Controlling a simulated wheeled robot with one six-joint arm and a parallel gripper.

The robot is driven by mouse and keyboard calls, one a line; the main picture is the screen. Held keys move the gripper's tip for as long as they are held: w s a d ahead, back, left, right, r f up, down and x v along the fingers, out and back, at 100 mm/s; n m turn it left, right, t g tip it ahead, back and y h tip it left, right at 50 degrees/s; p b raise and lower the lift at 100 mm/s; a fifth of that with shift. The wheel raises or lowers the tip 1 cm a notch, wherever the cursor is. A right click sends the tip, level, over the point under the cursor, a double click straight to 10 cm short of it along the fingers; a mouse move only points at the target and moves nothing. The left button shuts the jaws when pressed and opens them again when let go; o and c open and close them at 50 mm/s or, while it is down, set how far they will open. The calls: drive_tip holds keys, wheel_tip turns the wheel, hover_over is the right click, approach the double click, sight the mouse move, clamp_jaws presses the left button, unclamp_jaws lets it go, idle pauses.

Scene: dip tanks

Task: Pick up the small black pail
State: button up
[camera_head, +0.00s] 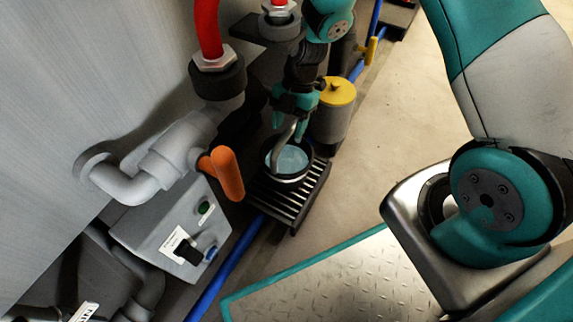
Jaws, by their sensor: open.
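The small black pail (290,179) stands upright on a dark slatted grate near the middle of the view. Its round mouth faces up and shows a pale blue surface inside. A thin grey curved piece (283,139) rises from the pail's left side; I cannot tell whether it is the pail's handle or a spout. My gripper (290,126) is open, with its teal fingers pointing down just above the far rim of the pail. One finger is on each side of the top of the curved piece. I cannot see any contact.
The slatted grate (286,213) juts out over the floor. A grey canister with a yellow lid (338,91) stands close to the gripper's right. An orange lever (227,173), grey pipes (146,182) and a control box (178,232) crowd the left. Open floor (395,130) lies right.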

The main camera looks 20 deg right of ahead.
sight(288, 131)
drive_tip(key=b+x, duration=0.1)
drive_tip(key=x, duration=0.2)
drive_tip(key=shift+f, duration=0.15)
clamp_jaws()
idle(1.2)
